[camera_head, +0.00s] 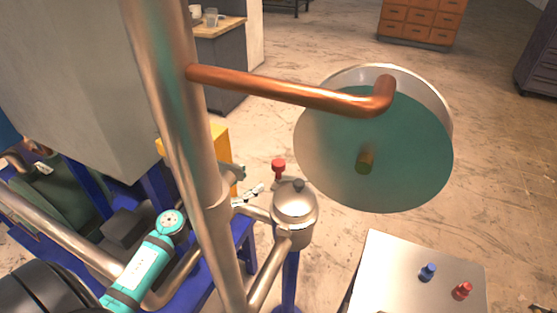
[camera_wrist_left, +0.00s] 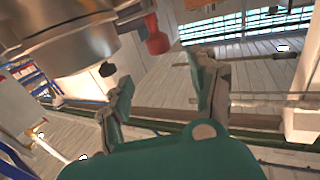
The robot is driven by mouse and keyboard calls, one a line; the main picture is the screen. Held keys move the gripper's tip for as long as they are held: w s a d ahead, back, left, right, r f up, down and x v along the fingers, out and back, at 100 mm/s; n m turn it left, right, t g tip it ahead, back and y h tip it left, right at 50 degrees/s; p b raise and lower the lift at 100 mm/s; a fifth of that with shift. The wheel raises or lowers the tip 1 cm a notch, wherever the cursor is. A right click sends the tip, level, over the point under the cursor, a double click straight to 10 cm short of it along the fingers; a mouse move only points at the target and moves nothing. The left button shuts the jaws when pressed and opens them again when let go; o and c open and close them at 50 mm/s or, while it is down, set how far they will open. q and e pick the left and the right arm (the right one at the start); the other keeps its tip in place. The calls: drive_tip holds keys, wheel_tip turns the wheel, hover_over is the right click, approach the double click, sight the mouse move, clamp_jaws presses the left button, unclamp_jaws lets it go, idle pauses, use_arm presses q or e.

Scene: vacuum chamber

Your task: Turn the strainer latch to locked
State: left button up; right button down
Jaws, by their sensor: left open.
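The strainer (camera_head: 295,212) is a domed metal pot among the pipes in the head view. Its latch has a red knob (camera_head: 279,167) that sticks up behind the lid. The strainer body (camera_wrist_left: 65,38) fills the upper left of the left wrist view, and the red knob (camera_wrist_left: 156,40) hangs at its right side. My left gripper (camera_head: 250,183) is just left of the strainer, partly hidden by the upright pipe. In the left wrist view its fingers (camera_wrist_left: 162,75) are spread and empty, with the knob beyond their tips. My right gripper is not in view.
A thick upright pipe (camera_head: 172,110) stands in front of my left arm. A copper pipe (camera_head: 280,91) runs right to a large round disc (camera_head: 400,150). A metal table (camera_head: 400,275) with blue and red knobs is at lower right. Open floor lies behind.

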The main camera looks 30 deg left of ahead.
sight(274, 167)
use_arm(q)
drive_tip(key=p+x, duration=0.1)
drive_tip(key=x, duration=1)
drive_tip(key=shift+w, duration=0.25)
drive_tip(key=shift+f, duration=0.1)
drive_tip(key=shift+c, duration=0.4)
drive_tip(key=c, duration=1.1)
clamp_jaws()
drive_tip(key=shift+w+d+f, duration=0.1)
